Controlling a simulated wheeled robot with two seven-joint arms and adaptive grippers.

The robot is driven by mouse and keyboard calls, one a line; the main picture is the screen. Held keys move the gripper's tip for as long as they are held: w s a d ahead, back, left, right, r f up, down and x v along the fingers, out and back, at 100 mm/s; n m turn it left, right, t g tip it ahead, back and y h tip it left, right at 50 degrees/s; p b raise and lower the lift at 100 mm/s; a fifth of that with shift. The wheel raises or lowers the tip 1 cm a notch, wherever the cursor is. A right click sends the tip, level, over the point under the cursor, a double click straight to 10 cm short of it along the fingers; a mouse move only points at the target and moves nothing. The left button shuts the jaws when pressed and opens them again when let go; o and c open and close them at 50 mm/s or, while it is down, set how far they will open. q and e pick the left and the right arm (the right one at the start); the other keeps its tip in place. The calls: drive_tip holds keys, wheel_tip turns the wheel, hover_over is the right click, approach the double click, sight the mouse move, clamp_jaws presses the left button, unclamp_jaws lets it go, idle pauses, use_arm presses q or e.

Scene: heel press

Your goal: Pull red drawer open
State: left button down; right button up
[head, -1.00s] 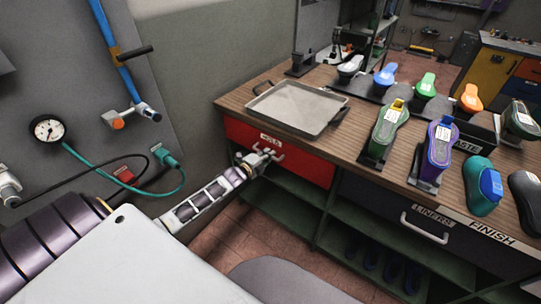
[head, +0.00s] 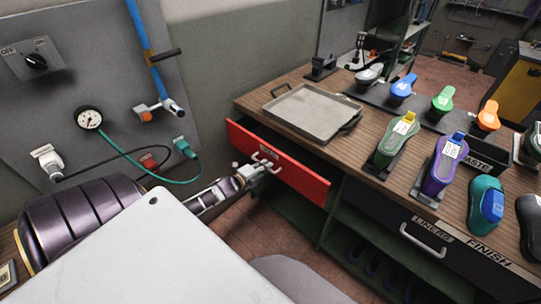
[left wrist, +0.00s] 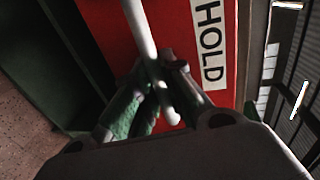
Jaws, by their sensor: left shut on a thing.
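The red drawer (head: 300,178) under the left end of the wooden bench is partly open, with a dark gap behind its front. Its white bar handle (left wrist: 139,28) crosses the red front beside a HOLD label (left wrist: 209,45) in the left wrist view. My left gripper (head: 263,167) is at the handle in the head view. In the left wrist view its fingers (left wrist: 157,95) are closed around the handle. The drawer's inside is mostly hidden. My right gripper is not in view.
A metal tray (head: 312,112) lies on the bench above the drawer. Several coloured shoe forms stand to the right. A dark drawer with a white handle (head: 423,238) is at lower right. A gauge panel (head: 100,70) stands at left. Open floor (head: 240,235) lies before the bench.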

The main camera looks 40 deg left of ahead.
use_arm(q)
drive_tip(key=f+p+v, duration=0.1)
drive_tip(key=p+v, duration=0.2)
drive_tip(key=v, duration=0.6)
drive_tip(key=f+p+v, duration=0.2)
drive_tip(key=p+v, duration=0.2)
drive_tip(key=v, duration=0.5)
drive_tip(key=shift+s+f, duration=0.4)
drive_tip(key=shift+s, duration=0.05)
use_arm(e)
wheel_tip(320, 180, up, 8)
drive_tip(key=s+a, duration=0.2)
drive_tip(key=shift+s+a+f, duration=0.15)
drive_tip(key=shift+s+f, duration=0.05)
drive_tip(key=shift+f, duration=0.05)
use_arm(q)
drive_tip(key=c, duration=1.6)
unclamp_jaws()
drive_tip(key=shift+o, duration=0.6)
drive_tip(key=shift+w, duration=0.1)
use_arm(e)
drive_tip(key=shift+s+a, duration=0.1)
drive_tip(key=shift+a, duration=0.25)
use_arm(q)
drive_tip(key=shift+r, duration=0.1)
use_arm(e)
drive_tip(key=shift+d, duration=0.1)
